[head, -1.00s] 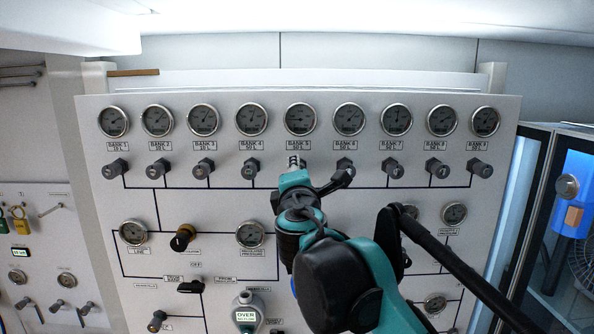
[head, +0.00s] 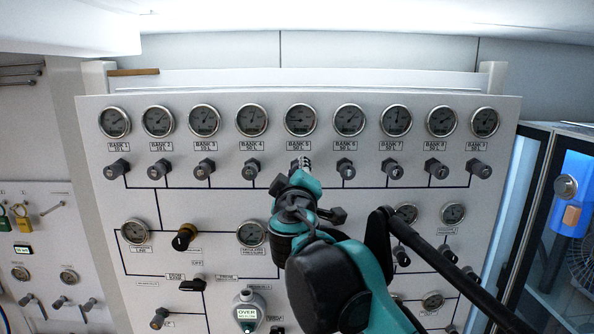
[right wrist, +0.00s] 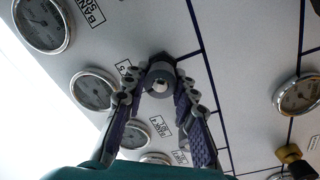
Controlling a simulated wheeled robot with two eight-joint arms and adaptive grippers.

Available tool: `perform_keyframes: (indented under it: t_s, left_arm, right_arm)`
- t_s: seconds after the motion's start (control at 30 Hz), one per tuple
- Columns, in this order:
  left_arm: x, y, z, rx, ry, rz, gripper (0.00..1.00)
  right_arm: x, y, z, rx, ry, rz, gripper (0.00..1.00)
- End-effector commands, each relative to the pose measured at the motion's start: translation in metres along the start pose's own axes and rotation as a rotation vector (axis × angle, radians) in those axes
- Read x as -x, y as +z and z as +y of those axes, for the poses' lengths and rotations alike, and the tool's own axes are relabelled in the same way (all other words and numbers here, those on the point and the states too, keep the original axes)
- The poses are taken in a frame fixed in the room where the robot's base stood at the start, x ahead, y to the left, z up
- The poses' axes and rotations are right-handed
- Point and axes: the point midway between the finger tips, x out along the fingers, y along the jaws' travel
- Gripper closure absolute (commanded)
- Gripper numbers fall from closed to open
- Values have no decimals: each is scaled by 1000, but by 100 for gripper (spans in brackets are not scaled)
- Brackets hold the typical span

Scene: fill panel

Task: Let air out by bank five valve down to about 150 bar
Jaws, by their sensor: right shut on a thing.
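The bank five valve knob (right wrist: 160,78) is a dark round knob on the white panel. In the right wrist view my right gripper (right wrist: 160,86) has a finger on each side of it and is shut on it. In the head view my right gripper (head: 300,168) is at the bank five position, below its label, and hides most of the knob. The bank five gauge (head: 300,119) is round with a metal rim above the label; its needle points roughly left, but the numbers are too small to read. My left gripper is not in view.
Other bank valves, such as bank four (head: 249,169) and bank six (head: 346,168), flank my gripper closely in one row. Below are a yellow-collared black knob (head: 184,237) and a regulated pressure gauge (head: 251,233). My right arm covers the panel's lower middle.

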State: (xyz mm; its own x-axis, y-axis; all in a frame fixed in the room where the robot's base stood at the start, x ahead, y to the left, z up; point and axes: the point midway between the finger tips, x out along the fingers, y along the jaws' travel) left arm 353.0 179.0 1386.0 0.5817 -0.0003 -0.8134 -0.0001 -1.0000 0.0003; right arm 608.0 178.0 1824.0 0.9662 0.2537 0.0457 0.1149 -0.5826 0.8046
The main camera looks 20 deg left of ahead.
Motion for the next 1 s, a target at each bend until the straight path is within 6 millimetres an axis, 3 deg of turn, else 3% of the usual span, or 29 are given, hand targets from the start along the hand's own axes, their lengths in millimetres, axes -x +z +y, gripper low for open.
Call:
perform_keyframes:
  t_s: [0.33, 0.87, 0.9, 1.0]
  left_arm:
    - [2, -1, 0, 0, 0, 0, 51]
    - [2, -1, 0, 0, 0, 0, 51]
    - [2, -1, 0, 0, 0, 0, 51]
    - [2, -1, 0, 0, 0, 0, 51]
  right_arm:
    - [0, 1, 0, -142, 1, -8, 100]
    - [0, 1, 0, -169, 1, -10, 100]
    - [0, 1, 0, -169, 1, -10, 71]
    - [0, 1, 0, -168, 1, -9, 51]
